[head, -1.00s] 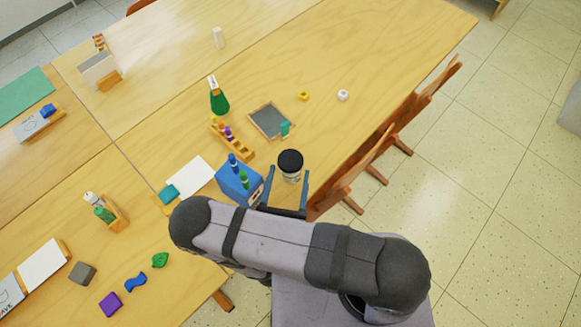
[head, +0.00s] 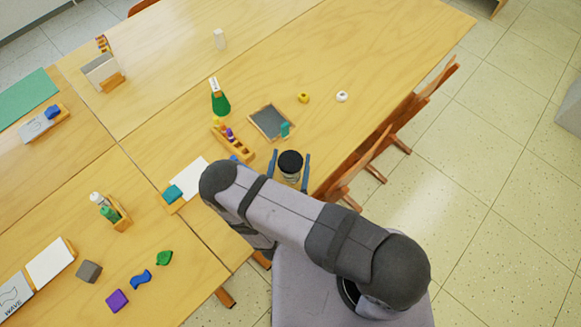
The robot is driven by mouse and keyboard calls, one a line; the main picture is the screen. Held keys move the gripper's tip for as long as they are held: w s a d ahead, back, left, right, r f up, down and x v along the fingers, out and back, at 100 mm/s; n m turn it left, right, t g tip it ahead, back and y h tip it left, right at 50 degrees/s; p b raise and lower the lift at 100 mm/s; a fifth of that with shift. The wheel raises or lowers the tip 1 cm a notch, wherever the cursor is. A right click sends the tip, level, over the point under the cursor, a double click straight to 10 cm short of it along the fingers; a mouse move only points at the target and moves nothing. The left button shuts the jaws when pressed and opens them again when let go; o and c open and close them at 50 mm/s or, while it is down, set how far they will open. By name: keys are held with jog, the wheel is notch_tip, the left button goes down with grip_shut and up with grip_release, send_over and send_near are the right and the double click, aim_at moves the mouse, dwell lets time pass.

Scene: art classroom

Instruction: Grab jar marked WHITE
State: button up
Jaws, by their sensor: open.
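A clear jar with a black lid (head: 290,163) stands upright near the table's front edge in the head view. Its label cannot be read from here. My gripper (head: 291,157) is open, with one blue-grey finger on the left of the jar and one on the right. The fingers reach around the jar, but I cannot tell whether either touches it. My arm hides the palm of the gripper and part of the table to the left.
A wooden holder with coloured pieces (head: 225,134), a small slate (head: 271,122) and a green bottle (head: 220,103) stand behind and left of the jar. Chairs (head: 365,165) line the right edge.

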jog(key=c, duration=1.4)
jog(key=shift+r, duration=0.15)
notch_tip(320, 180, up, 10)
jog(key=p, duration=0.8)
